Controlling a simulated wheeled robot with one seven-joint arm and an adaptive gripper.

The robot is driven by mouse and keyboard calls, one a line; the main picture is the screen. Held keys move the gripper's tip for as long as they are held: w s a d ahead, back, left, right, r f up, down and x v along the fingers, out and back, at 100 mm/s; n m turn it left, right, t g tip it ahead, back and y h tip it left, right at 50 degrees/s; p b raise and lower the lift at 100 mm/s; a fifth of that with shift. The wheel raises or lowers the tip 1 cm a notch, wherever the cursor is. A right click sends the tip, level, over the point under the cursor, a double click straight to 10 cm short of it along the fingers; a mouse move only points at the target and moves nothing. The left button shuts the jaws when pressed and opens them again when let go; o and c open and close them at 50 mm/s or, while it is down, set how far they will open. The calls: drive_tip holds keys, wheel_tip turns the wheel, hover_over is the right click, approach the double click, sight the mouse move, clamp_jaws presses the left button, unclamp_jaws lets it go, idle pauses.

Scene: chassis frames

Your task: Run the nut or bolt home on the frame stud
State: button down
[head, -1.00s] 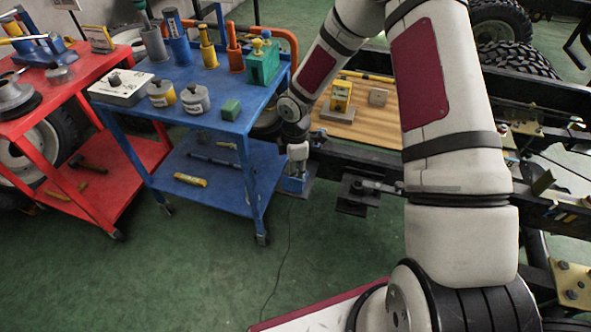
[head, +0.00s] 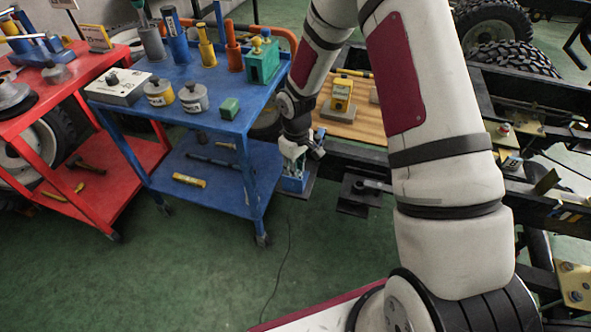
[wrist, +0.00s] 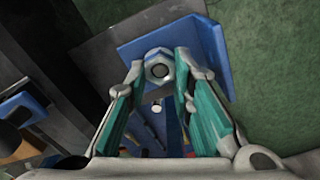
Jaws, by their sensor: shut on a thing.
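A grey hex nut (wrist: 159,66) sits between my fingertips over a blue bracket (wrist: 136,48) in the wrist view. Its centre is a dark round spot, and I cannot tell how far the stud comes up through it. My gripper (wrist: 160,78), with teal inner pads, is shut on the nut from two sides. In the head view my gripper (head: 293,163) is low at the frame's near end, just above the blue bracket (head: 292,184). The nut is hidden there by the gripper.
A blue trolley (head: 212,118) with tools and jars stands close left of my gripper, and a red trolley (head: 90,85) beyond it. Black frame rails (head: 350,155) run to the right. A wooden board (head: 368,125) with a yellow device (head: 341,95) lies behind.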

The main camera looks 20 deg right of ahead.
drive_tip(key=shift+m, duration=0.7)
drive_tip(key=m, duration=0.5)
drive_tip(key=shift+d+m+b, duration=0.1)
drive_tip(key=shift+m+b, duration=0.2)
drive_tip(key=shift+b, duration=0.05)
drive_tip(key=m, duration=0.6)
drive_tip(key=shift+d, duration=0.15)
drive_tip(key=c, duration=1.3)
unclamp_jaws()
drive_tip(key=shift+c, duration=1.2)
